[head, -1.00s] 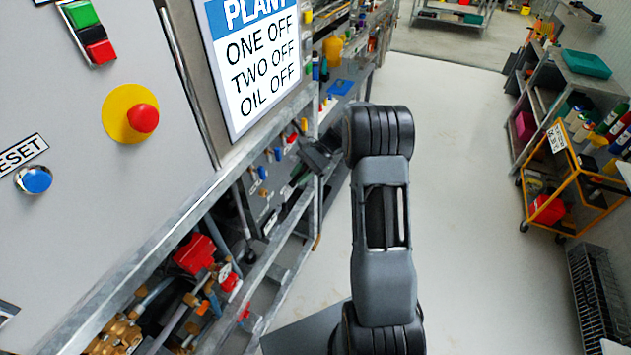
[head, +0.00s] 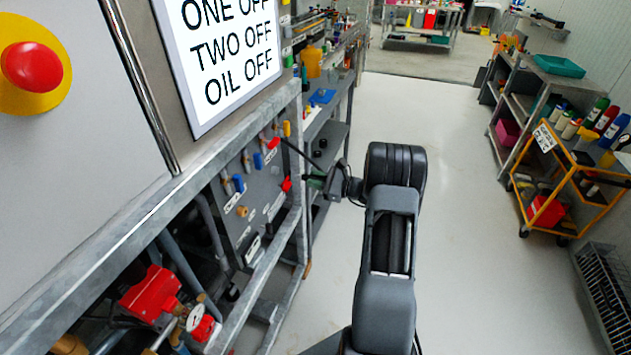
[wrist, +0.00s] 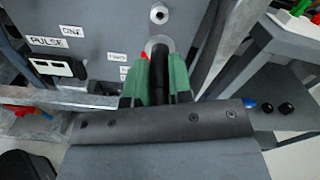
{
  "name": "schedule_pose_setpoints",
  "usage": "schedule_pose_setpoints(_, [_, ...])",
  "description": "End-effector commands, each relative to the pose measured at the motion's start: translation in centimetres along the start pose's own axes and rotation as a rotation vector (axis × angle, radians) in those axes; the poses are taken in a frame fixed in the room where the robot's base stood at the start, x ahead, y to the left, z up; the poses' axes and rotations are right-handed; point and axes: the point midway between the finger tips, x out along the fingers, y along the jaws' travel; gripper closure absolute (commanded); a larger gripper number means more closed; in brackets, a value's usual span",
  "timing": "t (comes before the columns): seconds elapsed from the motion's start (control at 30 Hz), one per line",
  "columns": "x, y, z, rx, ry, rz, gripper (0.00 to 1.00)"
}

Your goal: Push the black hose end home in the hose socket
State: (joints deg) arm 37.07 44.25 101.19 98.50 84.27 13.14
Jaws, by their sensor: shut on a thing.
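My gripper shows in the wrist view (wrist: 158,75) with its green fingers shut on the black hose end (wrist: 160,60). The hose end points away from me at the grey panel. Its far tip overlaps a pale round ring (wrist: 151,42), which looks like the hose socket, near the label TWO. I cannot tell how deep the tip sits, or whether it is inside. In the head view my gripper (head: 314,180) is small, in front of the panel under the sign. The hose end and its socket cannot be made out clearly there.
The grey panel (head: 245,205) carries several small valves and labels. A second round fitting (wrist: 159,13) is above the ring. A galvanised frame post (head: 298,170) and bench (wrist: 285,110) stand close on the right. A yellow trolley (head: 560,180) is farther right. The floor between is clear.

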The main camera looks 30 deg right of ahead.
Motion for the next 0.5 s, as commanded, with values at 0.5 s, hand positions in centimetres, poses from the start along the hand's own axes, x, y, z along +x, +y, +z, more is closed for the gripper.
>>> schedule_pose_setpoints(0.5, [2.1,0.0,0.1,-0.022,0.001,0.000,1.00])
